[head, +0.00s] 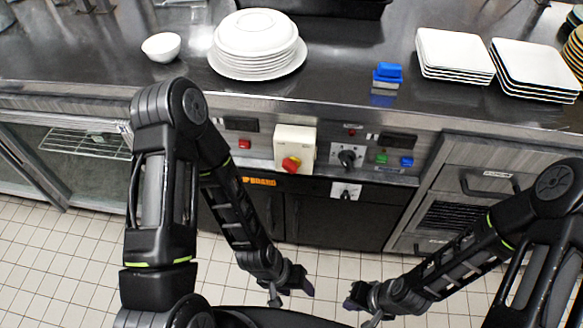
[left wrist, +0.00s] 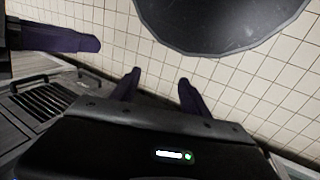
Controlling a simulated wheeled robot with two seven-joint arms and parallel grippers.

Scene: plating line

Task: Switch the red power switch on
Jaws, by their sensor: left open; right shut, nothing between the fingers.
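The red power switch (head: 291,164) is a red rotary knob on a cream box on the front panel of the counter, in the head view. Its exact on or off position is hard to tell. My left gripper (head: 291,294) is open and empty, low in front of the counter, below the switch and well apart from it. Its two dark fingers also show spread in the left wrist view (left wrist: 158,90). My right gripper (head: 360,312) is shut and empty, to the right of the left one and also far from the switch.
The panel also carries a small red button (head: 244,143), a black knob (head: 347,158), a green button (head: 381,158) and a blue button (head: 406,161). Stacked plates (head: 256,45), a bowl (head: 161,46) and a blue block (head: 388,73) stand on the counter. Tiled floor lies below.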

